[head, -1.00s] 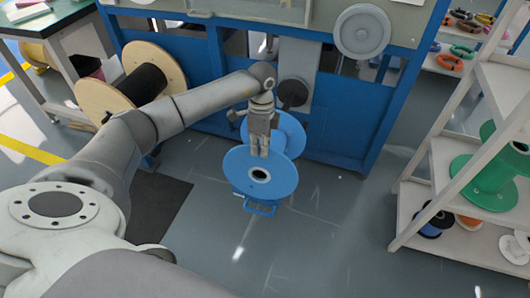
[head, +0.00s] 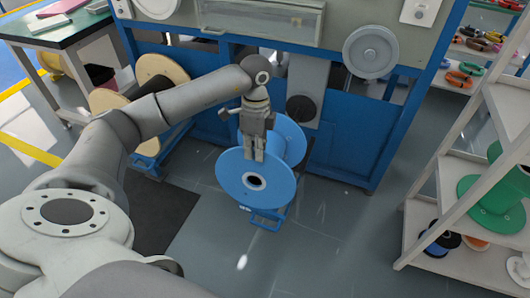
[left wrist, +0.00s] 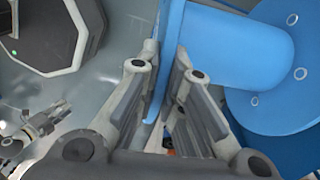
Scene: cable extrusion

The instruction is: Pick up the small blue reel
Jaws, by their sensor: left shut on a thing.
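The blue reel (head: 232,184) shows in the middle of the head view, with its round flange and dark centre hole facing me. It also shows in the left wrist view (left wrist: 250,55). My left gripper (head: 252,158) points down at the top of the near flange. In the left wrist view the fingers (left wrist: 165,95) stand on both sides of the flange rim, shut on it. A low blue stand (head: 268,218) shows below the reel; I cannot tell whether they touch. A gripper-like grey part shows at the wrist view's lower left, too small to judge.
A blue machine frame (head: 345,150) stands just behind the reel. A beige reel with black cable (head: 150,135) is at the left, near a dark mat (head: 165,215). White shelves (head: 425,215) with a green reel (head: 490,205) stand at the right. The floor in front is clear.

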